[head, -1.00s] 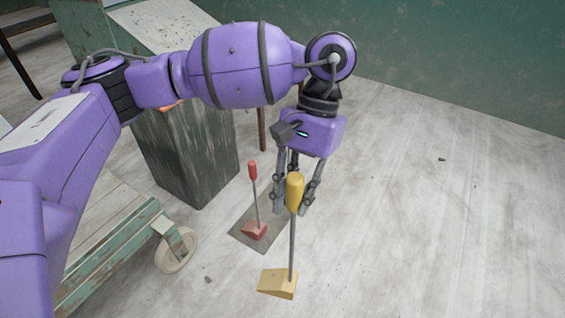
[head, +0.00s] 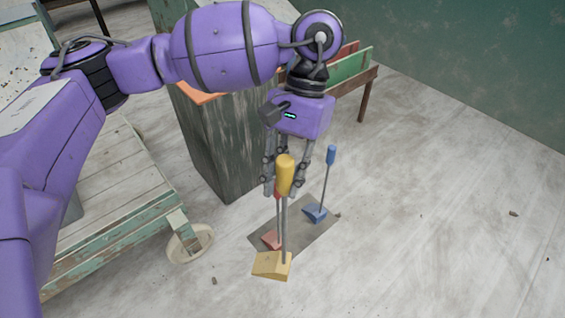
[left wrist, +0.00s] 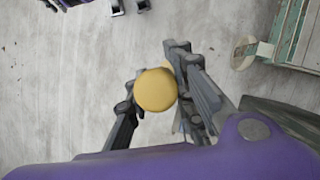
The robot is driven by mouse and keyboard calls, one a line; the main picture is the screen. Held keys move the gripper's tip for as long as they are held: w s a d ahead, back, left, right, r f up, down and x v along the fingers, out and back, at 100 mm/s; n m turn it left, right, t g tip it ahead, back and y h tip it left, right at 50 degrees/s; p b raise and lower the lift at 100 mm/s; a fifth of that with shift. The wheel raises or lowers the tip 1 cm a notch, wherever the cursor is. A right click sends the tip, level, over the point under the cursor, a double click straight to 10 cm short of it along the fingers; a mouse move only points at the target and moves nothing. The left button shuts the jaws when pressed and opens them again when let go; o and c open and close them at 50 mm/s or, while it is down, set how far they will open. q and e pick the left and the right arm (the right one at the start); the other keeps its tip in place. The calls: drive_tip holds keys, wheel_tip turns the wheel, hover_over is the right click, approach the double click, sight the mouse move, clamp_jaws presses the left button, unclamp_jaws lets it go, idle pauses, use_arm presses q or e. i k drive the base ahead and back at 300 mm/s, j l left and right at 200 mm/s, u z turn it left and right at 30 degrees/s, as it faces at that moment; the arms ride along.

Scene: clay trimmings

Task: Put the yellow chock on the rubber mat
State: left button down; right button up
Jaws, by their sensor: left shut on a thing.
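The yellow chock (head: 272,264) is a wedge with an upright rod and a yellow handle. My left gripper (head: 281,181) points down and is shut on this handle. In the left wrist view, the round top of the yellow handle (left wrist: 155,90) sits between the left fingers (left wrist: 155,97). In the head view the wedge overlaps the near left edge of the grey rubber mat (head: 297,236); its height above the floor is hard to tell. Purple and grey parts of mine at the top edge of the left wrist view may be my right gripper, cut off.
On the mat stand a red chock (head: 270,240), partly hidden by the yellow one, and a blue chock (head: 316,213) farther back. A wooden cart (head: 120,225) with a caster wheel (head: 190,244) is at left, a dark block (head: 222,150) behind.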

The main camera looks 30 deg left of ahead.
sight(294, 228)
drive_tip(key=i+l+u, duration=0.45)
drive_tip(key=i, duration=0.55)
drive_tip(key=j+u, duration=0.05)
